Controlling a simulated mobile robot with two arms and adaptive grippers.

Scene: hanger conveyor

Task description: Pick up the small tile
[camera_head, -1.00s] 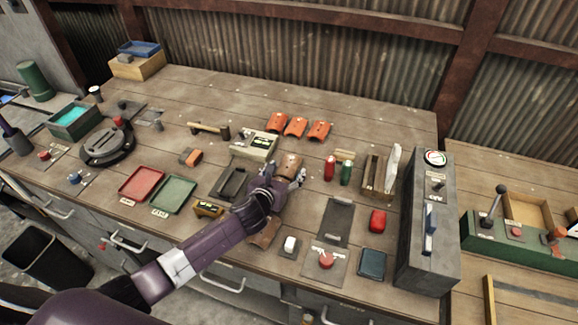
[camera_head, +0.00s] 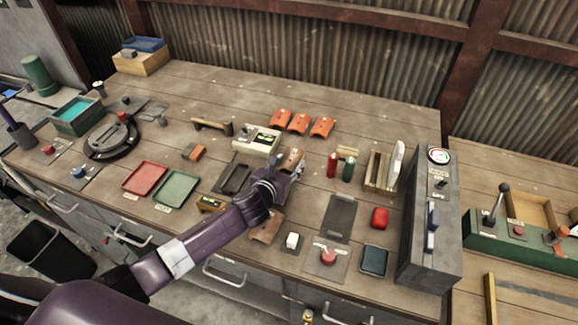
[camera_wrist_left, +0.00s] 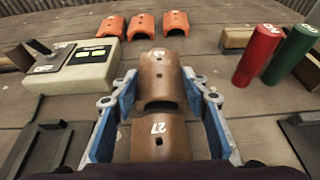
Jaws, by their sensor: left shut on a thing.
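A brown curved tile (camera_head: 291,159) sits at the fingertips of my left gripper (camera_head: 287,171), near the middle of the bench. In the left wrist view this tile (camera_wrist_left: 160,76) lies between the two blue-padded fingers, and the gripper is shut on it. I cannot tell whether it is clear of the bench. A second brown tile (camera_wrist_left: 160,143), marked 27, shows nearer the wrist; in the head view a brown tile (camera_head: 266,227) lies on the bench below my forearm. Three orange tiles (camera_head: 299,124) lie in a row behind. My right gripper is not in view.
A beige box (camera_head: 257,141) stands left of the held tile. Red (camera_head: 331,166) and green (camera_head: 348,169) cylinders stand to the right. A wooden rack (camera_head: 379,169) and a tall grey panel (camera_head: 430,225) are further right. The back of the bench is mostly clear.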

